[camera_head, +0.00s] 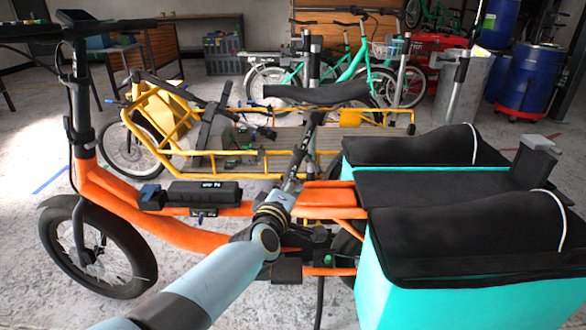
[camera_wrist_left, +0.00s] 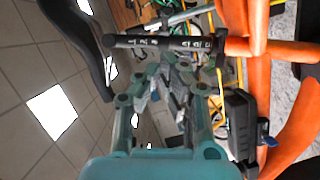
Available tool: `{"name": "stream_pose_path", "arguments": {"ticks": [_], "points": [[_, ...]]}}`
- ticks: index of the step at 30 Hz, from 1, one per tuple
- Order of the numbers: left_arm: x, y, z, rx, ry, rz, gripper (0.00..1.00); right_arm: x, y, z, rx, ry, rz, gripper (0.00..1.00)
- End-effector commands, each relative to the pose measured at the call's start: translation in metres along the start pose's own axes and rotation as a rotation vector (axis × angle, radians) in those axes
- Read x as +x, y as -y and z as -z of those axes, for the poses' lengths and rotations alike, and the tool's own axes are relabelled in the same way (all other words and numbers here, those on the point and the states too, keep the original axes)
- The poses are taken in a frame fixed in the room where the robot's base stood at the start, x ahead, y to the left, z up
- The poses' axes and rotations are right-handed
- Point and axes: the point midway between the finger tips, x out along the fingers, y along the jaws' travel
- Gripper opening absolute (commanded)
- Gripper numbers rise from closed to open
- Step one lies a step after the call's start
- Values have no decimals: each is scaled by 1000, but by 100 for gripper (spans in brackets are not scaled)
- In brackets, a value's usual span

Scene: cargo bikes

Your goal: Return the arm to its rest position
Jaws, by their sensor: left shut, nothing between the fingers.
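My left arm (camera_head: 215,275) reaches in from the lower left of the head view. Its gripper (camera_head: 297,170) is small and dark against the seat post of the orange cargo bike (camera_head: 205,235). In the left wrist view the gripper's linked fingers (camera_wrist_left: 170,75) are shut and empty. The black seat post (camera_wrist_left: 160,43) with white marks lies across the picture close to the fingertips; I cannot tell if they touch it. The black saddle (camera_head: 318,93) is above the gripper in the head view. My right gripper is not in view.
Turquoise boxes (camera_head: 440,295) with black covers fill the right. A yellow-framed cargo bike (camera_head: 210,165) stands behind the orange one. Blue drums (camera_head: 530,75) and turquoise bikes (camera_head: 355,65) are farther back. Bare floor (camera_head: 30,215) shows at the left.

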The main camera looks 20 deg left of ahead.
Motion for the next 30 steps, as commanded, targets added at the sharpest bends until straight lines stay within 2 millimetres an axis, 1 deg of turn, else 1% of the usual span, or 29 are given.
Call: {"name": "stream_pose_path", "arguments": {"ticks": [1,3,7,9,11,13,14,15,17,18,20,21,23,24,26,27,29,30], "points": [[-6,-1,-2,-1,0,0,0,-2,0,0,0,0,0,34],[-11,0,-3,-1,0,0,0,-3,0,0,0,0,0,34],[-14,0,-4,0,-1,-1,0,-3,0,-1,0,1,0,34],[-16,3,-5,1,1,4,0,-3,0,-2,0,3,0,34],[-22,13,-6,5,6,19,0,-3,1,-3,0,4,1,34],[-36,36,-8,16,16,54,0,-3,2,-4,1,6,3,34],[-44,50,-10,25,24,77,0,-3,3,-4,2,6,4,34],[-58,73,-12,44,37,114,0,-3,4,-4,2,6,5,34],[-82,112,-18,92,71,178,0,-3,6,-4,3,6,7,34],[-100,139,-22,135,103,226,0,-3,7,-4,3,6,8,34],[-131,180,-29,206,158,299,0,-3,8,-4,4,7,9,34],[-152,206,-33,259,199,346,0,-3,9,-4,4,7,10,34],[-186,243,-38,339,265,416,0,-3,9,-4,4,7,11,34],[-211,267,-40,392,313,463,0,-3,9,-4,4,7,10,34],[-249,301,-43,476,391,529,0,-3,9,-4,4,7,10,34],[-275,322,-43,533,445,570,0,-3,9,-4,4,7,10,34],[-317,352,-43,616,532,632,0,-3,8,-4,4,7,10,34],[-345,370,-42,673,596,671,0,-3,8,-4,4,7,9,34]]}}
